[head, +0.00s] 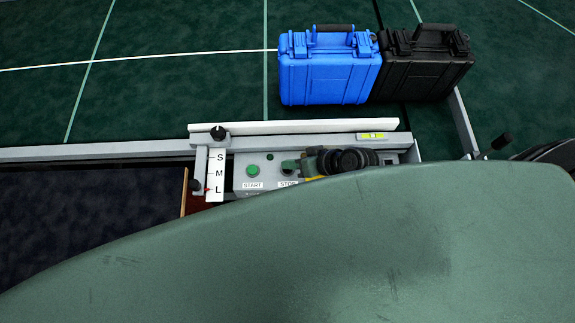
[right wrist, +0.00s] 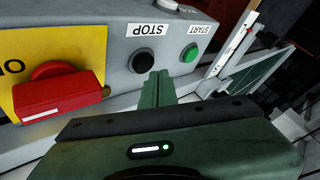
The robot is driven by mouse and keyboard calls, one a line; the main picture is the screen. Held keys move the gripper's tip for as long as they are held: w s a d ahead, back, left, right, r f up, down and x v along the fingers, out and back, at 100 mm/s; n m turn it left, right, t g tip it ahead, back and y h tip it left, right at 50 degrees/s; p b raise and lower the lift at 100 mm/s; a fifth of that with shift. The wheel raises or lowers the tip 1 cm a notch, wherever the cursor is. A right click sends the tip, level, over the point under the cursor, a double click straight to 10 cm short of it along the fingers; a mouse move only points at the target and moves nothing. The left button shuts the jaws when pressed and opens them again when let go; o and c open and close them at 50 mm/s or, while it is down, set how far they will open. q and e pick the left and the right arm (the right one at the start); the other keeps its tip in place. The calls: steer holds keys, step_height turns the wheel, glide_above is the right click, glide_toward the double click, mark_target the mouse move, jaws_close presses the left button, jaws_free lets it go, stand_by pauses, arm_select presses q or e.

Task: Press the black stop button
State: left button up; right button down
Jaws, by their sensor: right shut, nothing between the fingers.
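The black stop button (right wrist: 141,61) is on a grey control box (right wrist: 120,25), by the upside-down STOP label (right wrist: 149,29) in the right wrist view. The tips of my right gripper (right wrist: 160,76) are shut and empty, close beside the button on the side toward the green START button (right wrist: 189,53). Whether they touch the panel I cannot tell. My left gripper is not in view.
A red switch (right wrist: 55,95) on a yellow plate (right wrist: 80,45) sits on the other side of the stop button. An S-M-L scale (head: 216,175) with knobs stands left of the box. Blue (head: 330,75) and black (head: 424,65) cases stand behind the rail.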

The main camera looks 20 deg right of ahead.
step_height(320, 180, up, 5)
steer(key=p, duration=0.5)
stand_by(0.5)
stand_by(0.4)
